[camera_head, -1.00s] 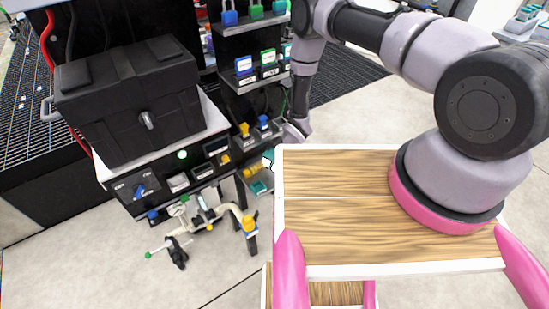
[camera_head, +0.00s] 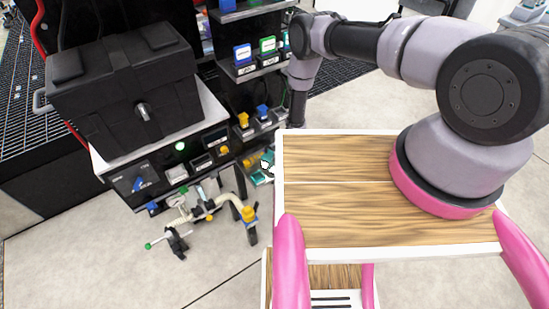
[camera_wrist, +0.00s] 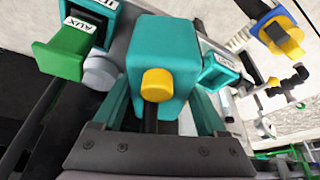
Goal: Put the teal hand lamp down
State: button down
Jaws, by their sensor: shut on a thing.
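The teal hand lamp (camera_wrist: 165,58), a blocky teal body with a yellow round knob on its near face, fills the middle of the wrist view. My gripper (camera_wrist: 158,112) is shut on it, with one finger on each side of its lower part. In the head view, a small teal patch beside the left edge of my wooden top may be the lamp, but I cannot be sure. My gripper is mostly hidden there. Whether the lamp touches a surface beneath it, I cannot tell.
A green block (camera_wrist: 62,50) and an "AUX" label (camera_wrist: 82,22) are close at the lamp's left. A smaller labelled teal part (camera_wrist: 220,68) is close at its right. A blue-and-yellow part (camera_wrist: 280,35) lies farther right. A black case (camera_head: 130,90) stands on the bench left.

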jog(key=shift+f, duration=0.5)
dwell(0.3)
grip_release()
jog(key=shift+r, duration=0.1)
jog(key=v, duration=1)
jog(key=shift+s+d+r, duration=0.1)
jog(key=shift+d+r, duration=0.05)
jog(key=shift+r, duration=0.1)
jog(key=shift+s, duration=0.15)
